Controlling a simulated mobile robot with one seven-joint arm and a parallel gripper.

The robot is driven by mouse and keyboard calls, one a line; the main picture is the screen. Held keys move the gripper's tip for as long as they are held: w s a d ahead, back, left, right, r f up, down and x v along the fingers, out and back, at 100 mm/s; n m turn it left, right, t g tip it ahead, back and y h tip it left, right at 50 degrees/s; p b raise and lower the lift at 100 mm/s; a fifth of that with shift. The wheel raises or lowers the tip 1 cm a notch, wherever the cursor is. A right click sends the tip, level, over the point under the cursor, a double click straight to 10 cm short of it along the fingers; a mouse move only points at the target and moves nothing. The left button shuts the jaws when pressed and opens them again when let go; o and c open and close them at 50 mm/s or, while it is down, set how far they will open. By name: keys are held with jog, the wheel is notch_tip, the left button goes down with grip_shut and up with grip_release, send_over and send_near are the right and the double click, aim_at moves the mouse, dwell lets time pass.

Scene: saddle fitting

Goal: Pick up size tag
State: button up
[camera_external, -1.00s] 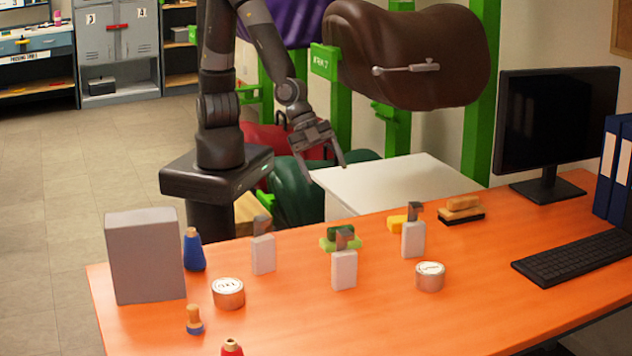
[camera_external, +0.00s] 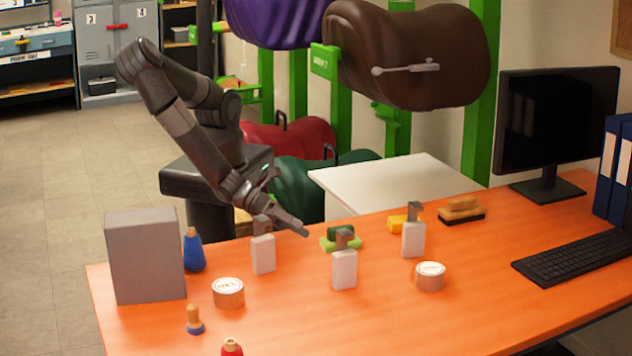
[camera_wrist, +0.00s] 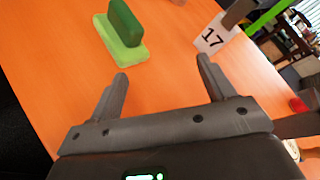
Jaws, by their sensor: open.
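Three white size tags with grey clips stand upright on the orange desk: a left one (camera_external: 263,255), a middle one (camera_external: 343,270) and a right one (camera_external: 413,240). My gripper (camera_external: 298,229) is low over the desk's back edge, above and between the left and middle tags. In the wrist view my gripper (camera_wrist: 162,67) is open, with nothing between its fingers. A tag marked 17 (camera_wrist: 211,38) stands beyond the right fingertip, apart from it; it looks like the middle tag. The numbers are not readable in the external view.
A green brush (camera_external: 340,240) lies close behind the middle tag; the wrist view shows it (camera_wrist: 124,35) beyond the left finger. Two round tins (camera_external: 228,293) (camera_external: 430,277), a blue bottle (camera_external: 193,250) and a grey box (camera_external: 146,256) stand around. The front middle of the desk is clear.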

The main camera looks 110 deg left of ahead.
aim_at(266, 250)
jog(key=s+d+m+h, duration=0.2)
jog(key=s+m+h, duration=0.1)
jog(key=m, duration=0.1)
jog(key=s+d+m+h, duration=0.2)
jog(key=s+d+m, duration=0.1)
jog(key=m, duration=0.2)
jog(key=s+d+m+h, duration=0.3)
jog(key=m, duration=0.2)
jog(key=shift+s+d+t+h, duration=0.1)
jog(key=shift+s+t+h, duration=0.2)
jog(key=shift+s+t, duration=0.1)
jog(key=x, duration=1)
jog(key=shift+w+d+f, duration=0.15)
jog(key=shift+w+d, duration=0.05)
jog(key=shift+d, duration=0.05)
jog(key=c, duration=1.1)
